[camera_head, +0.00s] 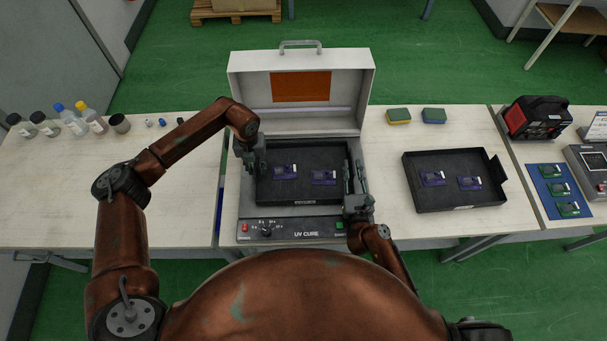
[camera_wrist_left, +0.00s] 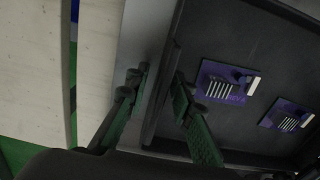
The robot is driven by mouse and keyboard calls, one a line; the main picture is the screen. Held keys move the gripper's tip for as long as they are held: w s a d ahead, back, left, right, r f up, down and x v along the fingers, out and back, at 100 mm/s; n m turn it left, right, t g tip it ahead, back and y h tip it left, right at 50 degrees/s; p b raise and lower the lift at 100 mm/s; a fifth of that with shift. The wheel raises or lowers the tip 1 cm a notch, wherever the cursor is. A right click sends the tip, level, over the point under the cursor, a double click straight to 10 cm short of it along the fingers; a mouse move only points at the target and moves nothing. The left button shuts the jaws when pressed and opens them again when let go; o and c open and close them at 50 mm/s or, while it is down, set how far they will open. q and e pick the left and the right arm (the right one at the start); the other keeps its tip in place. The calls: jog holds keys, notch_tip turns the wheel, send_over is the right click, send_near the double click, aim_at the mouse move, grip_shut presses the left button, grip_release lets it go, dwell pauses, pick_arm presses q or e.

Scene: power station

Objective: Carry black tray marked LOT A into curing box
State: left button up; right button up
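A black tray (camera_head: 300,195) with two purple boards (camera_head: 285,172) lies inside the open white curing box (camera_head: 228,215), marked UV CURE; its front label is too small to read. My left gripper (camera_head: 251,160) is at the tray's left wall. In the left wrist view, the fingers of my left gripper (camera_wrist_left: 160,88) stand apart on either side of the tray wall (camera_wrist_left: 165,80), with gaps showing. My right gripper (camera_head: 354,175) is at the tray's right wall, with its fingers upright; its grip on the wall is too small to tell.
A second black tray (camera_head: 420,198) with two purple boards stands on the table to the right. The box's lid (camera_head: 345,90) is raised at the back. Sponges (camera_head: 398,116) lie right of it, bottles (camera_head: 70,120) far left. The left tabletop (camera_head: 50,200) is mostly clear.

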pick_arm(q)
jog(key=shift+r, duration=0.1)
notch_tip(320, 180, up, 12)
jog(key=shift+f, duration=0.25)
jog(key=shift+r, duration=0.1)
pick_arm(e)
jog(key=shift+s, duration=0.2)
jog(key=s, duration=1.1)
jog(key=shift+s+d, duration=0.3)
jog(key=shift+d, duration=0.1)
